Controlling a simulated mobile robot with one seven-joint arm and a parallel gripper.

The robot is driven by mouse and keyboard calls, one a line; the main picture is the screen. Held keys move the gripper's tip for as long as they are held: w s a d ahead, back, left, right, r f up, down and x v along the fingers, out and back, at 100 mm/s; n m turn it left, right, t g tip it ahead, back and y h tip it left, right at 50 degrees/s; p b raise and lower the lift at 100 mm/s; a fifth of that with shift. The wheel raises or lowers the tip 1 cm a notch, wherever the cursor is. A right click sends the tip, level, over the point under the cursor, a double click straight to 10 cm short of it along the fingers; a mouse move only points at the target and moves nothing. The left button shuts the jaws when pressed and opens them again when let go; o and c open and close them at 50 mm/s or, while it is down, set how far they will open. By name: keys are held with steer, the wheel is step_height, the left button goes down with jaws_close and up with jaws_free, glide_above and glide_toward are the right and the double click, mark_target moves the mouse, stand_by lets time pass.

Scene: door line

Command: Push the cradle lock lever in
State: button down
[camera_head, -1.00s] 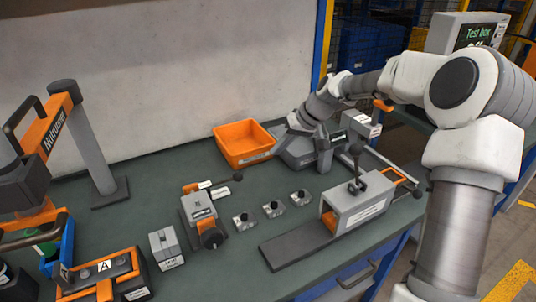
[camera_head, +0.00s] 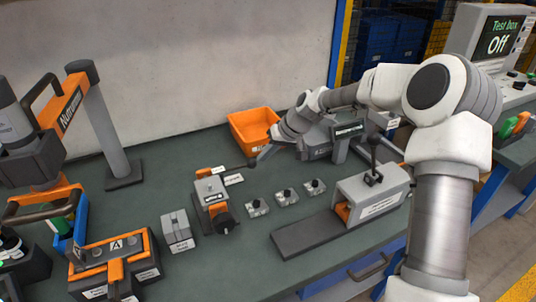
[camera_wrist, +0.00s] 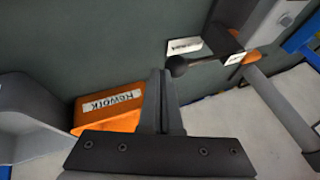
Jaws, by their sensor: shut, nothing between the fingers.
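The cradle (camera_head: 212,203) is a grey and orange block fixture on the green bench in the head view. Its lever reaches to the back right and ends in a dark round knob (camera_head: 251,163). The knob also shows in the wrist view (camera_wrist: 179,67), with the dark lever body behind it to the right. My gripper (camera_head: 261,156) is at the knob in the head view. In the wrist view my gripper (camera_wrist: 161,74) is shut and empty, its fingertips just left of the knob. I cannot tell whether they touch it.
An orange bin (camera_head: 251,127) stands behind my gripper; its Rework label shows in the wrist view (camera_wrist: 111,101). Several small metal parts (camera_head: 286,196) lie right of the cradle. A grey lever fixture (camera_head: 369,196) stands farther right. The nutrunner stand (camera_head: 107,130) is at left.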

mark_target(251, 161)
steer(key=shift+s+a, duration=0.35)
steer(key=shift+a, duration=0.45)
steer(key=shift+s+a, duration=0.35)
steer(key=shift+a, duration=0.4)
